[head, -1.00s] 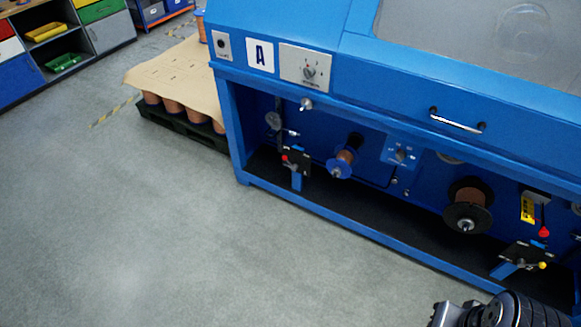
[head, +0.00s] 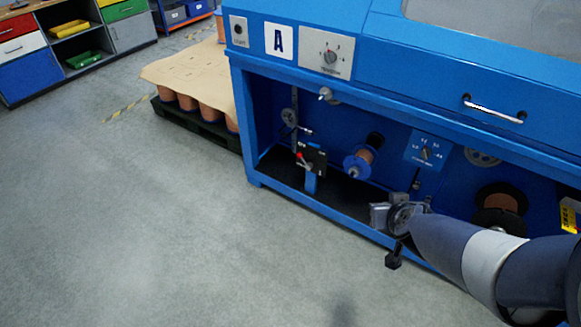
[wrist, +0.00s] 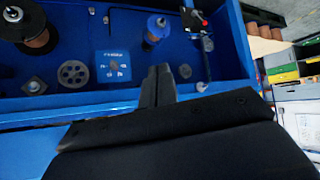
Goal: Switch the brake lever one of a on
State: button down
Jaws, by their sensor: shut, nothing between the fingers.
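The blue machine marked A (head: 279,41) has an open lower bay. At the bay's left, a black brake plate (head: 316,158) on a blue post carries a lever with a red knob (head: 299,154). The plate also shows at the upper right of the wrist view (wrist: 193,20), with the red knob (wrist: 205,23). My gripper (head: 393,262) is in front of the bay, low and to the right of the lever, apart from it. In the wrist view, my gripper's fingers (wrist: 158,72) are together and empty. The lever's exact setting is too small to tell.
A blue spool holder (head: 354,163) and a small dial panel (head: 428,150) lie right of the lever. A pallet with spools (head: 200,112) stands left. The grey floor in front is clear.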

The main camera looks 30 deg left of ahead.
jog(key=a+f+n+t+h+b, duration=0.1)
jog(key=a+f+t+b, duration=0.2)
jog(key=f, duration=0.5)
jog(key=w+a+f+n+h+b, duration=0.1)
jog(key=a+f+n+b, duration=0.1)
jog(key=a+f+b, duration=0.45)
jog(key=a+f+n+t+h+b, duration=0.1)
jog(key=a+f+t+h, duration=0.15)
jog(key=f, duration=0.65)
jog(key=s+d+f+n+t+h+b, duration=0.2)
jog(key=s+f+n+t+h+b, duration=0.3)
jog(key=s+f+b, duration=0.4)
jog(key=s+f+n+h, duration=0.1)
jog(key=s+f, duration=0.6)
jog(key=f, duration=0.4)
jog(key=shift+s+f+n, duration=0.3)
